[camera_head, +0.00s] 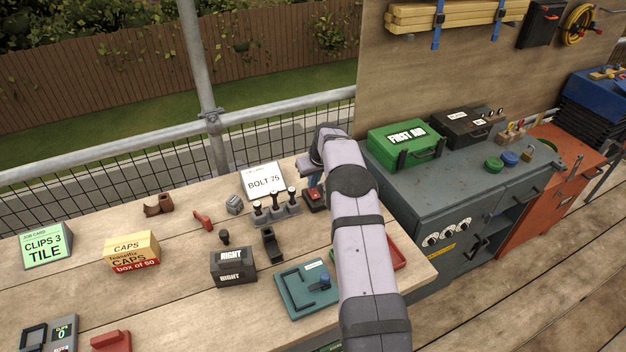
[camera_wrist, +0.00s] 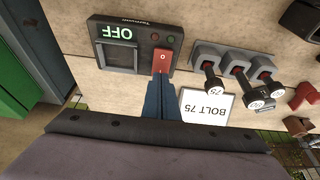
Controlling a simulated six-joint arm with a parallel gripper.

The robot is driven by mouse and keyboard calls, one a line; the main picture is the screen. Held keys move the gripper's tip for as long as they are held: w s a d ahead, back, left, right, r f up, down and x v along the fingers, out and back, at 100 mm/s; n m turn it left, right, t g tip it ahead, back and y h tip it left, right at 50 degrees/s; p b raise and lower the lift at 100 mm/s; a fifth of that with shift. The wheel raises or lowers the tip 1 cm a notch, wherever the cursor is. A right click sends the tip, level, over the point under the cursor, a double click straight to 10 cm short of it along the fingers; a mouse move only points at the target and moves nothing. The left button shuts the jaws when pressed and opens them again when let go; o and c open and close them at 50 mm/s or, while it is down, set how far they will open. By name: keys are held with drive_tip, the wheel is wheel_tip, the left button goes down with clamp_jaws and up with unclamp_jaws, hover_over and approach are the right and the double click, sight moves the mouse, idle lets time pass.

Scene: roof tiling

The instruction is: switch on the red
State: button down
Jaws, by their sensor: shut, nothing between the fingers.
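The red switch (camera_wrist: 163,62) is a rocker on a dark box (camera_wrist: 120,57). The box has a display reading OFF and small red and green lights, seen in the wrist view. My gripper (camera_wrist: 161,78) is shut and empty, its fingertips at the lower edge of the red rocker; I cannot tell whether they touch it. In the head view the red switch (camera_head: 314,195) shows on its box just left of my arm, with my gripper (camera_head: 312,184) over it and my arm hiding part of the area.
A rack of bolts (camera_head: 276,211) and a BOLT 75 card (camera_head: 263,180) stand close to the left of the switch box. A green first aid case (camera_head: 404,146) stands on the grey cabinet (camera_head: 450,185) to the right. The back left of the bench is fairly open.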

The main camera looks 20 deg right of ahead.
drive_tip(key=shift+f, duration=0.35)
drive_tip(key=shift+w, duration=0.1)
